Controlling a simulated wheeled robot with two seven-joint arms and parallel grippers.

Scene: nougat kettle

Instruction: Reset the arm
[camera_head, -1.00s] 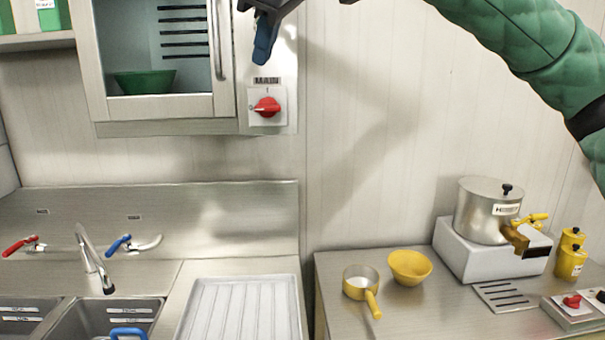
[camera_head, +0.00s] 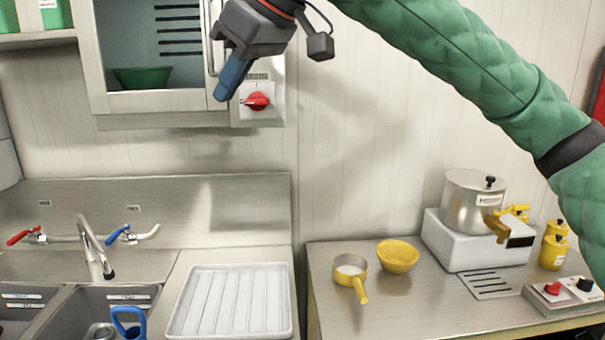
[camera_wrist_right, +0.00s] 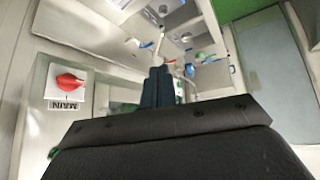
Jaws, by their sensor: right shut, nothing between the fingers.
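My right arm, in a green quilted sleeve, comes in from the upper right in the head view. Its gripper (camera_head: 232,80) is in front of the wall cabinet's right edge, just left of the red rotary switch (camera_head: 257,101). Its blue-grey fingers point down and are shut with nothing between them. In the right wrist view the fingers (camera_wrist_right: 160,85) are together, and the red switch (camera_wrist_right: 69,82) with its MAIN label is to their left. My left gripper is in neither view.
The wall cabinet (camera_head: 160,125) holds a green bowl (camera_head: 142,77). Below are the sink (camera_head: 62,312) and a white ribbed tray (camera_head: 232,300). The right counter carries a yellow pan (camera_head: 350,270), a yellow bowl (camera_head: 398,257), a metal kettle (camera_head: 472,204) on a white base, and a control box (camera_head: 566,296).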

